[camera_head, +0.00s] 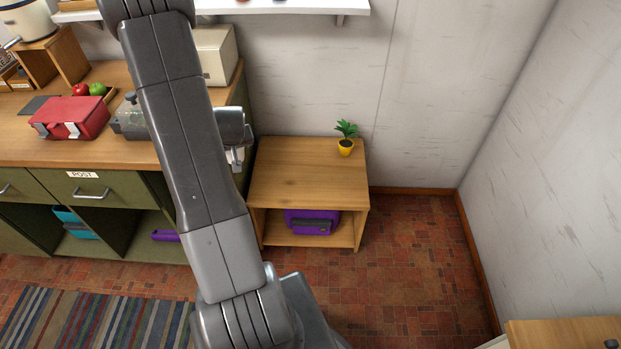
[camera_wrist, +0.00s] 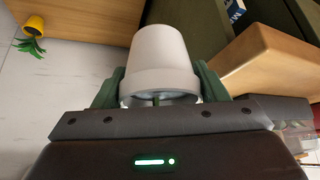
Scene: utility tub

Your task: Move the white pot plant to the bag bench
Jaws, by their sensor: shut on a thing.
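The white pot (camera_wrist: 160,55) is between the two green fingers of my gripper (camera_wrist: 158,84) in the wrist view, where it appears upside down. My gripper is shut on it. Only a bit of green stem shows below its rim; the rest of the plant is hidden by the gripper body. In the head view my arm hides most of the gripper and the pot. The low wooden bench (camera_head: 290,178) stands against the back wall, with a purple bag (camera_head: 312,221) on its lower shelf. My gripper is near its left end, beside the counter.
A yellow pot plant (camera_head: 346,146) stands at the bench's back right; it shows in the wrist view too (camera_wrist: 33,27). The rest of the bench top looks clear. The counter (camera_head: 40,147) at left holds a red case (camera_head: 70,118) and other things. A wall shelf (camera_head: 300,8) hangs above.

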